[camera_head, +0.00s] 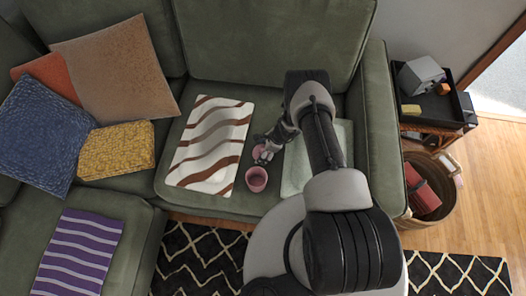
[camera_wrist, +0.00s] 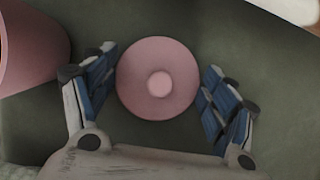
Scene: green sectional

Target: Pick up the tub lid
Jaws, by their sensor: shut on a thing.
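The tub lid (camera_wrist: 132,84) is a round pink disc with a small paler knob in its middle. In the wrist view it lies between the two blue-padded fingers of my gripper (camera_wrist: 158,95), which are shut on its sides. In the head view my gripper (camera_head: 268,148) is over the green sofa seat, and the pink lid (camera_head: 259,152) shows only partly beside it. An open pink tub (camera_head: 256,179) stands just in front of the gripper; its side shows at the left of the wrist view (camera_wrist: 30,45). I cannot tell whether the lid touches the seat.
A brown-and-white striped cloth (camera_head: 211,143) lies left of the tub. A pale green cloth (camera_head: 297,170) lies right of it, partly behind my arm. Cushions (camera_head: 117,150) fill the left seat. A black tray (camera_head: 460,105) and a basket (camera_head: 437,215) stand beyond the right armrest.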

